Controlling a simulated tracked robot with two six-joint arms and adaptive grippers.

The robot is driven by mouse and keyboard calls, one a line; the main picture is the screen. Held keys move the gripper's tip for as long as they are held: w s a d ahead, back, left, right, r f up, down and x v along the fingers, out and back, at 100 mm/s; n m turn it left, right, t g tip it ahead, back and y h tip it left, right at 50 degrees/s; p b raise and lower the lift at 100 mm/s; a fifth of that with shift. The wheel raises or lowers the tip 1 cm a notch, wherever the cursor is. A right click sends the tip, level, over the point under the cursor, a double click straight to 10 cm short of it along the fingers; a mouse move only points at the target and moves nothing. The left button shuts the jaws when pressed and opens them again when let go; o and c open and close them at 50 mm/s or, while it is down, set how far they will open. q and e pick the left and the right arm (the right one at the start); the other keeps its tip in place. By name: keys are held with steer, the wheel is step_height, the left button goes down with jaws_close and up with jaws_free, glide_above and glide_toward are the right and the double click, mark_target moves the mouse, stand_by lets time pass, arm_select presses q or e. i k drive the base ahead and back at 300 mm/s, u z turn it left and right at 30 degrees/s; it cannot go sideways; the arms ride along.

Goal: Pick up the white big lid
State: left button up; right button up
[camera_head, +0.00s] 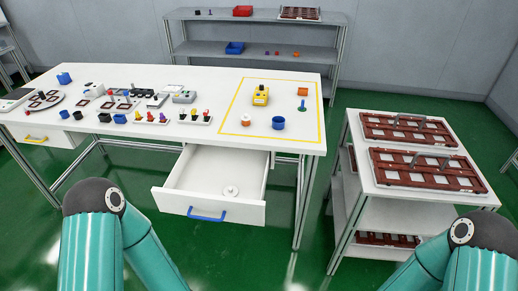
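A white round lid (231,191) with a small raised knob lies in the open drawer (185,201) under the white table. It rests on the drawer floor, toward the right. A smaller white top (246,117) shows on an orange piece inside the yellow outline on the table. Parts of my two teal arms show at the lower left and lower right edges. Neither gripper is in view, so no contact with the lid is visible.
The drawer has a blue handle (207,215) and stands out below the table (225,142). A blue cup (278,123) and a yellow device (261,95) stand in the yellow outline. A cart (362,185) with brown trays stands at the right. Green floor separates table and cart.

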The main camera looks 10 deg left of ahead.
mark_target(231, 191)
steer(key=z, duration=0.05)
steer(key=i, duration=0.2)
steer(key=u, duration=2.35)
steer(key=k, duration=1)
steer(key=z, duration=0.75)
steer(key=i, duration=0.9)
steer(key=z, duration=0.05)
